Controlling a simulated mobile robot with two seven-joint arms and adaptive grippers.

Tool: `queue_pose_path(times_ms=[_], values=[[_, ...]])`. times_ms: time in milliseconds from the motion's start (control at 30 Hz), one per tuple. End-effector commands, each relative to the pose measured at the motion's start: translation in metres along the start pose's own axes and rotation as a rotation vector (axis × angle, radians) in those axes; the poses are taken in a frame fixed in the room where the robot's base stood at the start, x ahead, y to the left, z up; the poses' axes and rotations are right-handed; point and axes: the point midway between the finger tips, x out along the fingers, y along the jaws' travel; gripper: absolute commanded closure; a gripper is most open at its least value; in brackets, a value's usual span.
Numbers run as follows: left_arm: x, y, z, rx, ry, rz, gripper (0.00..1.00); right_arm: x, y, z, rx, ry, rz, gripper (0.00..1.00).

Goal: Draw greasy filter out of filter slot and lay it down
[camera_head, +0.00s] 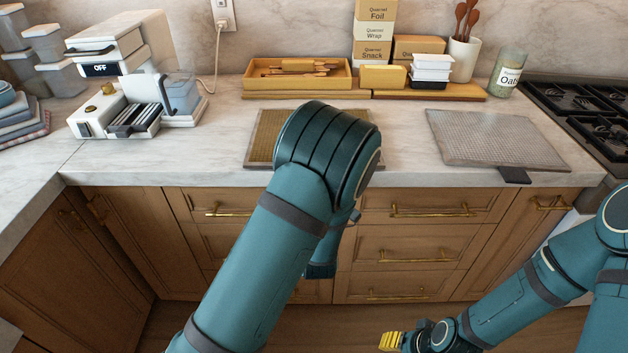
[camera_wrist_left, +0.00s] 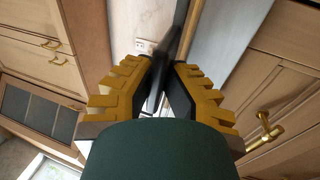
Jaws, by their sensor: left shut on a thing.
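A yellow-brown mesh panel, which looks like the greasy filter (camera_head: 262,135), lies flat on the counter in the head view. My left arm hides its middle, right part and front edge. My left gripper is hidden behind that arm in the head view. In the left wrist view the left gripper (camera_wrist_left: 160,75) has its yellow jaws shut on a dark, thin piece, which seems to be the filter's tab. No filter slot can be made out. My right gripper (camera_head: 391,341) is low at the bottom, away from the counter, its jaws too small to judge.
A grey mesh filter (camera_head: 495,138) with a dark tab lies on the right of the counter, beside the stove (camera_head: 590,115). A wooden tray (camera_head: 297,83), boxes (camera_head: 374,35) and an oats jar (camera_head: 507,72) stand at the back. White appliances (camera_head: 115,110) stand left. Bare counter (camera_head: 205,150) shows left of the brown panel.

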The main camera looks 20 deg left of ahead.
Motion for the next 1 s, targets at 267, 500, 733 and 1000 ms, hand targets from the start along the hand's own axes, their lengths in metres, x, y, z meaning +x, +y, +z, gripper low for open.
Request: queue_pose_path(times_ms=[267, 500, 733, 1000], values=[[0.0, -0.0002, 0.0001, 0.0, 0.0, 0.002, 1.0, 0.0, 0.0, 0.0, 0.0, 0.0, 0.0, 0.53], [-0.0005, -0.0027, 0.0, 0.0, 0.0, 0.002, 1.0, 0.0, 0.0, 0.0, 0.0, 0.0, 0.0, 0.53], [-0.001, -0.005, 0.0, 0.0, 0.0, 0.002, 1.0, 0.0, 0.0, 0.0, 0.0, 0.0, 0.0, 0.53], [-0.0018, -0.0078, 0.0001, 0.0, 0.0, 0.002, 1.0, 0.0, 0.0, 0.0, 0.0, 0.0, 0.0, 0.53]])
